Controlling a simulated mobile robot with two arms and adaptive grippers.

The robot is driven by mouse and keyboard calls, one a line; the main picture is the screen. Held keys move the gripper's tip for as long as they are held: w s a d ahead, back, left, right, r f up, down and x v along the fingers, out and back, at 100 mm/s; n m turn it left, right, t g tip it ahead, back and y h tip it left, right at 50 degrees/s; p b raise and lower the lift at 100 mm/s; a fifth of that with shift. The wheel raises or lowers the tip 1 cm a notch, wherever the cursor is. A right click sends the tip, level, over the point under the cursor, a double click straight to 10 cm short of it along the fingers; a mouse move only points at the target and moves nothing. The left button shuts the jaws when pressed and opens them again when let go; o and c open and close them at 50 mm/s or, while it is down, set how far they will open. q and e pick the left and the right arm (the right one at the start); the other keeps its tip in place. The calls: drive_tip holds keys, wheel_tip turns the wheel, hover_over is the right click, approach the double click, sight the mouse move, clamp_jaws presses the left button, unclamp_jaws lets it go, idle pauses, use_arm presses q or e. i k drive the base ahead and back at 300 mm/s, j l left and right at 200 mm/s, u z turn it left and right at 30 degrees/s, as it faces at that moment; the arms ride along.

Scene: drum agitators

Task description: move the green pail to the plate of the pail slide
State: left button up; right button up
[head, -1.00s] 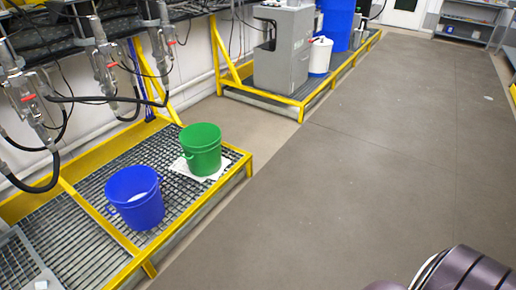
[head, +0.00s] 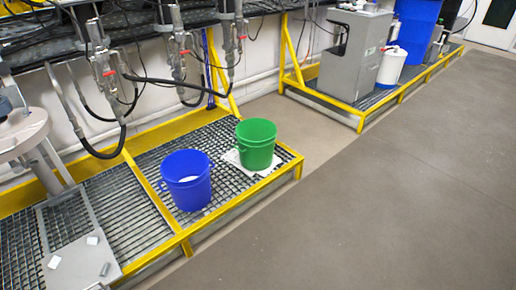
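The green pail (head: 257,147) stands upright and open at the top on a white pad (head: 231,157). The pad lies on the yellow-framed grating platform, near its right corner. I cannot tell for certain which part is the pail slide. A flat grey plate (head: 72,264) with a few small pale pieces on it lies at the lower left of the platform. Neither of my grippers is in view.
Hoses and valves (head: 105,65) hang above the platform's back. A grey cabinet (head: 352,55) stands on a farther platform. The floor (head: 380,200) at the right is clear.

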sight(80, 267)
drive_tip(key=i+l+u, duration=0.15)
drive_tip(key=u, duration=0.25)
drive_tip(key=i+l+u, duration=0.15)
drive_tip(key=u, duration=0.2)
